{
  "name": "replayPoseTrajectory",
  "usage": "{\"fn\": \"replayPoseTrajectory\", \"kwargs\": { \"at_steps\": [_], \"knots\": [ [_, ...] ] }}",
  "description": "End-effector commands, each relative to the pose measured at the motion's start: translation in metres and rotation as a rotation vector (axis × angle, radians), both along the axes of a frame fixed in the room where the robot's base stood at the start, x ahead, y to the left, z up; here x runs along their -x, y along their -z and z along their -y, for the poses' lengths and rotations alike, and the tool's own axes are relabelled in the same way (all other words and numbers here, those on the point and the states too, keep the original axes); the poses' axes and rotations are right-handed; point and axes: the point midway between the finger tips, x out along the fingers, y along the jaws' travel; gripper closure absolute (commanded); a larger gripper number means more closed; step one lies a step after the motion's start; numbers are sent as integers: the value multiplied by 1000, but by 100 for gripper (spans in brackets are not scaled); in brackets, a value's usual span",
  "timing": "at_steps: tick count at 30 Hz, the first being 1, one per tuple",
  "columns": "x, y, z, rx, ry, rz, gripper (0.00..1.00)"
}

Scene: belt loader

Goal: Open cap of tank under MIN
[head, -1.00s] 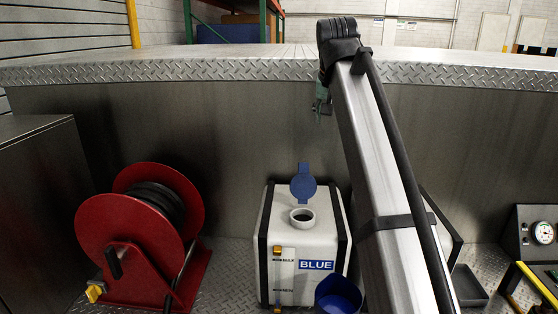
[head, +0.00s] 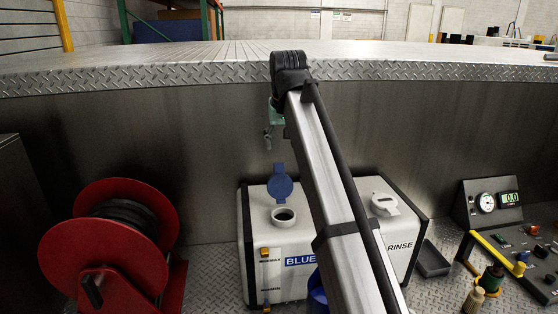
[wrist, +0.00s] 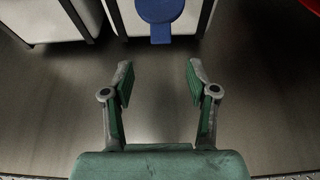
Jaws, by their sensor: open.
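The white BLUE tank (head: 262,227) stands on the floor plate, its blue cap (head: 280,182) swung up and its filler neck (head: 284,216) open. A sight gauge (head: 265,275) with orange fittings runs down its front; its level is too small to read. The white RINSE tank (head: 400,222) stands beside it with its white cap (head: 384,204) on the neck. My arm hides part of both tanks' fronts. My gripper (head: 268,140) hangs before the metal wall, above and behind the BLUE tank. In the wrist view, it (wrist: 160,78) is open and empty, with the blue cap (wrist: 160,10) beyond its fingers.
A red hose reel (head: 110,245) stands left of the tanks. A dark tray (head: 432,260) lies right of the RINSE tank. A gauge panel (head: 490,203) and a control console with a yellow bar (head: 497,254) stand farther right. A blue container (head: 317,293) sits partly behind my arm.

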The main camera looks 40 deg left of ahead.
Motion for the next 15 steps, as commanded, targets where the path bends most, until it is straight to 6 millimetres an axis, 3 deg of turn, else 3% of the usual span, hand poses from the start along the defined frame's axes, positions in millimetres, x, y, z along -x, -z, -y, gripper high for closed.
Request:
{"fn": "replayPoseTrajectory", "kwargs": {
  "at_steps": [9, 15],
  "knots": [
    [-16, 55, -17, 2, 0, -2, 42],
    [-23, 80, -25, 0, 1, 0, 42]
  ]
}}
